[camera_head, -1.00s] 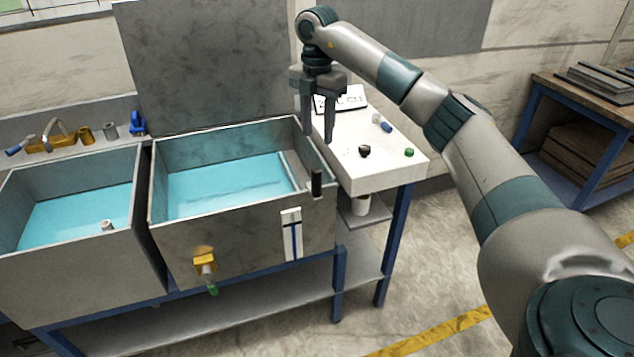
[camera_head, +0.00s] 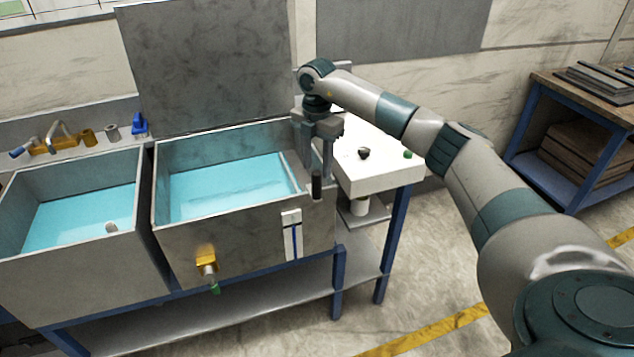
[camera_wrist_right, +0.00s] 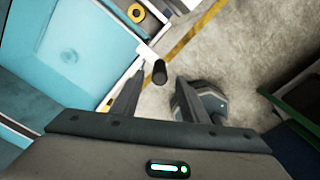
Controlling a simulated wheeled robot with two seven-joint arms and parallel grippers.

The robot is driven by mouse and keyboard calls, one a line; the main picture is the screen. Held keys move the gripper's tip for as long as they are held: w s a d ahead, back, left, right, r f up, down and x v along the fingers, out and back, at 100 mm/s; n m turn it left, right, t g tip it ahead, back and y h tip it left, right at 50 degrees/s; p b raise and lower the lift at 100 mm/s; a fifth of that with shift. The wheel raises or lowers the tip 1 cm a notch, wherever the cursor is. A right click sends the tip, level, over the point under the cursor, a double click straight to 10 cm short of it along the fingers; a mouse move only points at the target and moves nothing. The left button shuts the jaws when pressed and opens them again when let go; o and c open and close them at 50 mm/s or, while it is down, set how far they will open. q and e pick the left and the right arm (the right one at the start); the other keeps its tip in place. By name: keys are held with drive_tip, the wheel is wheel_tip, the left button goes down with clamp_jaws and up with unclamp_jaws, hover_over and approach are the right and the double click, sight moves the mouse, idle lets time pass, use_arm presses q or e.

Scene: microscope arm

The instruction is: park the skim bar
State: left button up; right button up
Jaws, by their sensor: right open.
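The skim bar appears to be the piece with an upright black handle (camera_head: 316,184) at the front right corner of the right tank (camera_head: 245,240). In the right wrist view the handle (camera_wrist_right: 159,72) stands beside a pale edge. My right gripper (camera_head: 318,167) points down just above the handle, open and empty. In the wrist view its fingertips (camera_wrist_right: 161,80) lie on either side of the handle, and I cannot tell whether they touch it. The gripper partly hides the tank's right edge. My left gripper is not in view.
The right tank holds blue liquid, with a raised grey panel (camera_head: 210,65) behind it. A left tank (camera_head: 70,270) stands beside it. A white side table (camera_head: 385,172) carries small dark and green items. A brass tap (camera_head: 206,262) sticks out of the right tank's front.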

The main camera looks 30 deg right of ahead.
sight(317, 186)
wheel_tip(317, 186, down, 8)
drive_tip(key=shift+f+p, duration=0.15)
drive_tip(key=shift+p, duration=1.05)
clamp_jaws()
